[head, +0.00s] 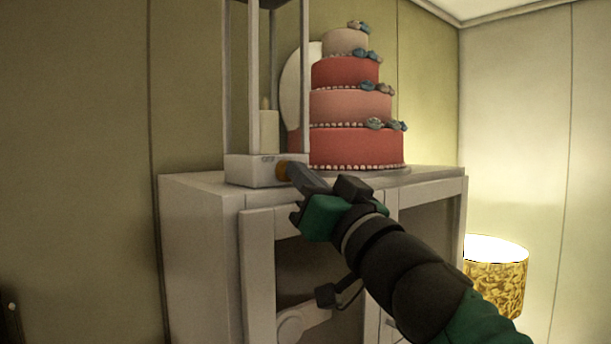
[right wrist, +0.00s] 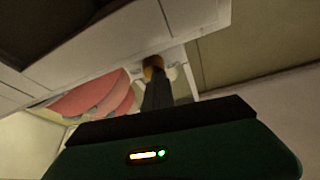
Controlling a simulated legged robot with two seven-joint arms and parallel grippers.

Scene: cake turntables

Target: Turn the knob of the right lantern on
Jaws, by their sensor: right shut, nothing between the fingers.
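A white lantern (head: 250,171) with tall thin posts stands on the top of a white cabinet, with a pale candle (head: 265,130) inside. Its orange-gold knob (head: 282,171) is on the base's right part, beside an "OFF" label. My right gripper (head: 291,172) is shut with its fingertips at the knob, seemingly touching it, with nothing between the fingers. In the right wrist view the knob (right wrist: 153,66) shows just beyond the fingertips (right wrist: 154,82). The arm hides part of the cabinet front. My left gripper is out of view.
A tiered pink and red cake (head: 352,145) with blue flowers stands right of the lantern on the white cabinet (head: 200,220). A white round plate stands behind it. A lit lamp with a gold shade (head: 500,280) is at the lower right.

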